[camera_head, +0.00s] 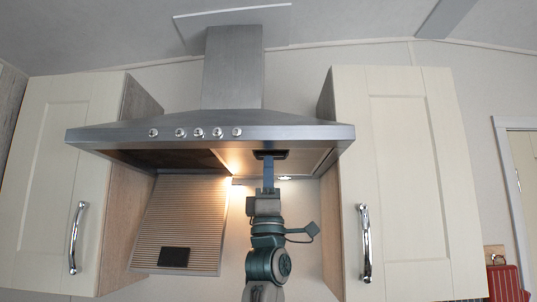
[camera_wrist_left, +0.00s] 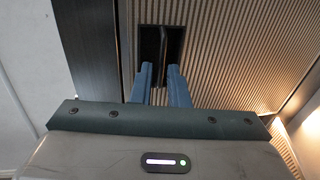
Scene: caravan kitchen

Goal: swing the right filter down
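The right filter (camera_wrist_left: 225,45) is a ribbed metal panel lying up in the underside of the range hood (camera_head: 215,132). Its dark recessed handle (camera_head: 271,154) shows at the hood's lower edge in the head view. In the left wrist view the recess holds an upright bar (camera_wrist_left: 163,45). My left gripper (camera_head: 268,161) reaches up from below to this handle. In the wrist view its two blue fingers (camera_wrist_left: 160,70) stand apart just short of the recess, roughly in line with the bar. Contact cannot be told. My right gripper is not in view.
Another ribbed filter (camera_head: 188,215) with a dark handle hangs down at the left under the hood. Cream cupboards with chrome handles flank the hood, left (camera_head: 58,170) and right (camera_head: 408,180). Hood lamps glow beside the filter.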

